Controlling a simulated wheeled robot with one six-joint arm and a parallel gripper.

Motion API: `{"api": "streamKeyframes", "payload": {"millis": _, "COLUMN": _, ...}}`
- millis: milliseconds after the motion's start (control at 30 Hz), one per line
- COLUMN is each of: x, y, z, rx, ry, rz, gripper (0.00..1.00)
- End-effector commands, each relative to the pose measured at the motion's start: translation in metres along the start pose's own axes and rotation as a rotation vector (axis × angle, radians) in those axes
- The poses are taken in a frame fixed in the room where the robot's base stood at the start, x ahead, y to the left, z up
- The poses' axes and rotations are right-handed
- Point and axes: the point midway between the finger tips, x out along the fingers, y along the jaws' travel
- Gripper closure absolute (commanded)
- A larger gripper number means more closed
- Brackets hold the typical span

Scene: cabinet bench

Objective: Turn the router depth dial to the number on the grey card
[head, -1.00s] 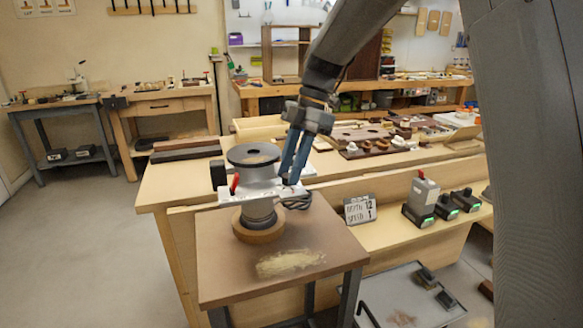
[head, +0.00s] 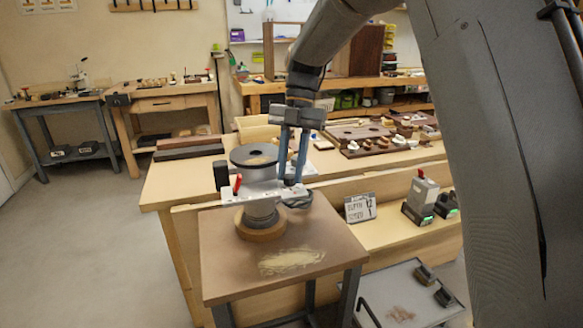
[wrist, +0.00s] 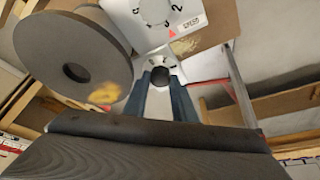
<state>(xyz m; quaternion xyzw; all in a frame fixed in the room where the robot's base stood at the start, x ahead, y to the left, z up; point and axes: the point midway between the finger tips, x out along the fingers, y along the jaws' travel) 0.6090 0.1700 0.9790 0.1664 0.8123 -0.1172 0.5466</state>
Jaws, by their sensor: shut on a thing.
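The router (head: 262,186) stands on a small brown-topped table, with a dark round top and a pale plate carrying its dials. The grey card (head: 360,208) leans at the right; it appears to read depth 12, and its lower line is hard to read now. My gripper (head: 291,182) points down at the right part of the plate. In the wrist view its fingers are shut on a small dark knob (wrist: 160,74), apparently the depth dial; its setting is not readable. Above it lies a white dial face (wrist: 158,12) with a red pointer and a speed label.
The router's wide dark top (wrist: 72,48) is close beside my fingers. A black handle (head: 221,175) and red lever (head: 237,184) are on its left. Dark cable lies right of it. Sawdust (head: 291,262) lies on the table front.

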Motion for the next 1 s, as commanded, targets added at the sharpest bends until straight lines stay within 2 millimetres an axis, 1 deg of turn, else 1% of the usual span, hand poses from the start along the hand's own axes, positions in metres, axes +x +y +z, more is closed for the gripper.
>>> {"api": "streamKeyframes", "payload": {"millis": 367, "x": 0.0000, "y": 0.0000, "z": 0.0010, "rx": -0.003, "ry": -0.002, "rz": -0.001, "gripper": 0.98}}
{"api": "streamKeyframes", "payload": {"millis": 400, "x": 0.0000, "y": 0.0000, "z": 0.0010, "rx": -0.003, "ry": -0.002, "rz": -0.001, "gripper": 0.72}}
{"api": "streamKeyframes", "payload": {"millis": 433, "x": 0.0000, "y": 0.0000, "z": 0.0010, "rx": -0.003, "ry": -0.002, "rz": -0.001, "gripper": 0.69}}
{"api": "streamKeyframes", "payload": {"millis": 867, "x": 0.0001, "y": 0.0010, "z": -0.0001, "rx": -0.004, "ry": -0.001, "rz": 0.000, "gripper": 0.69}}
{"api": "streamKeyframes", "payload": {"millis": 1000, "x": 0.0001, "y": 0.0006, "z": 0.0000, "rx": 0.023, "ry": -0.001, "rz": 0.011, "gripper": 0.69}}
